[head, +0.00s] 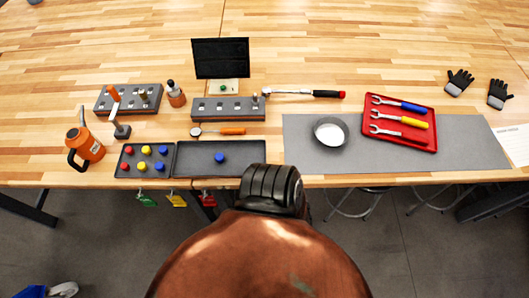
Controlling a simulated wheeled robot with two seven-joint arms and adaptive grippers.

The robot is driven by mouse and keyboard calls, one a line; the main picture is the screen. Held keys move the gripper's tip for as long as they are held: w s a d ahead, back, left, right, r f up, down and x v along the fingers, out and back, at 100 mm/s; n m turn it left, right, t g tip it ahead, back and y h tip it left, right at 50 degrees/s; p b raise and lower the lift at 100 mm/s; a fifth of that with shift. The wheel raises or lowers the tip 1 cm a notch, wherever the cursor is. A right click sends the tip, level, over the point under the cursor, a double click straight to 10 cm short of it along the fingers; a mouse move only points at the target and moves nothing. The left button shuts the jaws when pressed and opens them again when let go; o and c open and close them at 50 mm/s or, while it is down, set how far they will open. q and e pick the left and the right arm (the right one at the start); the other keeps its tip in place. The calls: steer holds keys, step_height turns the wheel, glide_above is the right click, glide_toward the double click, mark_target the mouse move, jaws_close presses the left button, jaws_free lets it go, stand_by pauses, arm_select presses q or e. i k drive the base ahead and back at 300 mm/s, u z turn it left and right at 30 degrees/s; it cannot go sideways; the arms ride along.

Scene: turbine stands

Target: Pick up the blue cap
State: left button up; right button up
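A single blue cap (219,158) lies in the wide dark tray (190,168) near the table's front edge. More blue caps (162,150) lie in the smaller dark tray (121,172) just to the left, at its right side, along with red caps (128,149) and yellow caps (145,149). Neither of my grippers shows in the head view, so their distance from the caps cannot be seen.
An orange can (90,147) stands left of the trays. An orange-handled tool (225,131) and a grey block (222,109) lie behind them. A grey mat (300,150) with a bowl (330,141) and red wrench tray (390,102) is to the right.

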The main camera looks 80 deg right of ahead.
mark_target(219, 157)
steer(key=z, duration=1.95)
